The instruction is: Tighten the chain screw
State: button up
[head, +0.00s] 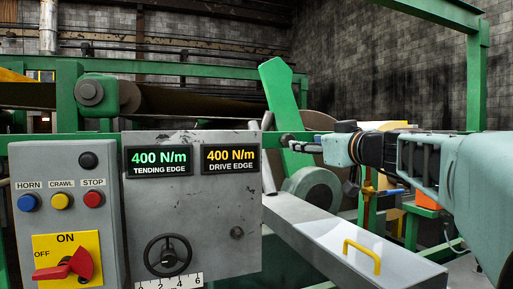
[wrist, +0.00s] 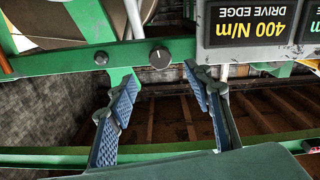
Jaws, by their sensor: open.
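My gripper (wrist: 160,76) is open and empty in the wrist view, its two blue-padded fingers spread apart. A round grey knob with a light mark (wrist: 160,56) sits on a green rail, just beyond and between the fingertips; no contact shows. A smaller dark round head (wrist: 101,58) sits on the same rail to the left. I cannot tell whether either is the chain screw. In the head view my gripper (head: 290,143) reaches in from the right to the green rail beside the grey panel, and the knob is not clearly visible there.
A grey panel (head: 215,205) carries two 400 N/m displays, a black handwheel (head: 167,255) and a scale. A control box (head: 25,240) with buttons and a red switch stands at left. A grey cover with a yellow handle (head: 362,256) lies below my arm.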

aim_at(287, 140)
jog(key=p+x, duration=0.3)
jog(key=x, duration=0.7)
jog(key=shift+w+a, duration=0.15)
jog(key=shift+w, duration=0.25)
jog(key=c, duration=1.1)
jog(key=shift+c, duration=0.2)
jog(key=shift+f+m+b, duration=0.1)
jog(key=shift+m+b, duration=0.2)
jog(key=shift+b, duration=0.1)
